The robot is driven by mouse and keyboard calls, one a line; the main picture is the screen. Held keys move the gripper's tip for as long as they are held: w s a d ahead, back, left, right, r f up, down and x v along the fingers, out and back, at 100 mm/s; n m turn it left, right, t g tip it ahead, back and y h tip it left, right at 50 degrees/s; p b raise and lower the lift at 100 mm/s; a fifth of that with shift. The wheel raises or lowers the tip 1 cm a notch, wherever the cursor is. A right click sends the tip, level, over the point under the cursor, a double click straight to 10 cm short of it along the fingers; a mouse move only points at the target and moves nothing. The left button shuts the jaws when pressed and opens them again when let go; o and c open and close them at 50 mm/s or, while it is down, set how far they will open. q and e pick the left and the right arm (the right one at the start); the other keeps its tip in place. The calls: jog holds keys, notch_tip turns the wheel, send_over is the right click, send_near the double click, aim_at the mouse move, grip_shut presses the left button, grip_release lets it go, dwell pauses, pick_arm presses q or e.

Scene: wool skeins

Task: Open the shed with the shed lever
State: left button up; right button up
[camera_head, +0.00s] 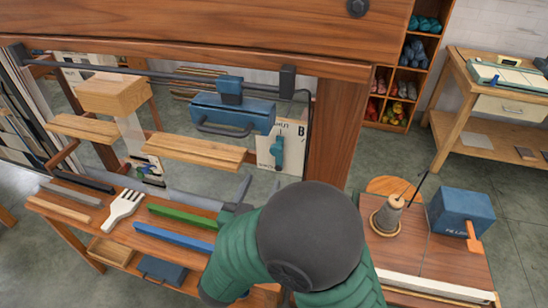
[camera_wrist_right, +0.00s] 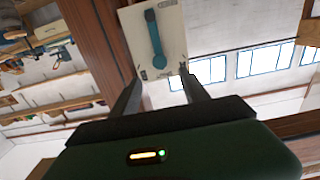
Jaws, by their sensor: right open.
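The shed lever (camera_head: 279,152) is a teal handle on a white plate (camera_head: 265,150) beside the loom's right wooden post. It hangs about upright in the head view. In the right wrist view the lever (camera_wrist_right: 157,42) lies ahead of my right gripper (camera_wrist_right: 160,82), on its white plate (camera_wrist_right: 175,30). The gripper's two dark fingers are spread apart with nothing between them, and the lever appears beyond their tips. In the head view my green right arm with its dark joint hides most of this gripper. My left gripper is in neither view.
The loom's thick top beam (camera_head: 200,35) and right post (camera_head: 335,130) frame the plate. A blue block with a handle (camera_head: 232,113) hangs left of the lever. A bench below holds a white fork-like comb (camera_head: 124,207) and green and blue bars. A cone (camera_head: 388,215) stands right.

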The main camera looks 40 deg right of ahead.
aim_at(275, 153)
jog(key=b+x, duration=0.1)
jog(key=x, duration=1.1)
jog(key=shift+a, duration=0.1)
grip_shut()
dwell(0.8)
